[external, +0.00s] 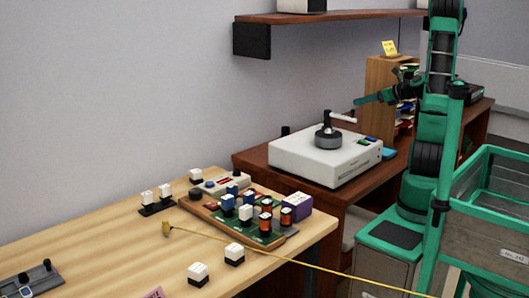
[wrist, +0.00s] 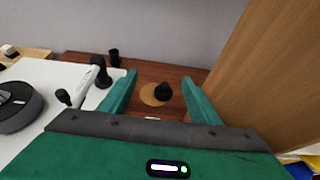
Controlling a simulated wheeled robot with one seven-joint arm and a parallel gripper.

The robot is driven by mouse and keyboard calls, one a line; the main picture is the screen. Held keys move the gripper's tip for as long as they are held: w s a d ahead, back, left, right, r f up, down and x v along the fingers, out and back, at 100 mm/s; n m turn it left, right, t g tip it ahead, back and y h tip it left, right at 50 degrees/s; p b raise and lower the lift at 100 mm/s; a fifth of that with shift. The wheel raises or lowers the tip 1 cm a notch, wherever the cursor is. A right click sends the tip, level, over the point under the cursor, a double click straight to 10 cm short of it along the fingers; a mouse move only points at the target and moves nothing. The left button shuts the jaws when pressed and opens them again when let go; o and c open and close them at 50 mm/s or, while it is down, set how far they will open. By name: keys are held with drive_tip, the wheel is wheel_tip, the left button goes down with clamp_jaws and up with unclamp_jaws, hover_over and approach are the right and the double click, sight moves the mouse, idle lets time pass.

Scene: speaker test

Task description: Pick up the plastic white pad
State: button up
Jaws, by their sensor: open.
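No thing in view is clearly the plastic white pad. I cannot tell whether either is the pad. My gripper (external: 362,99) is open above the back of the dark wooden desk, with its fingers pointing left. In the wrist view, the open fingers (wrist: 160,78) frame a tan disc (wrist: 150,97) with a black knob (wrist: 162,91) on the desk; nothing is held.
The white device (external: 318,163) with a grey dial stands on the dark desk (external: 250,160), left of my gripper. A wooden organizer (external: 378,80) stands close on the right. A shelf (external: 330,15) hangs above. A light table (external: 110,225) holds several small parts.

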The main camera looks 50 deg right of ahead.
wheel_tip(320, 180, down, 15)
drive_tip(key=shift+f, duration=0.15)
drive_tip(key=shift+w+f, duration=0.2)
drive_tip(key=shift+w, duration=0.05)
drive_tip(key=shift+x, duration=3.5)
drive_tip(key=c, duration=1.2)
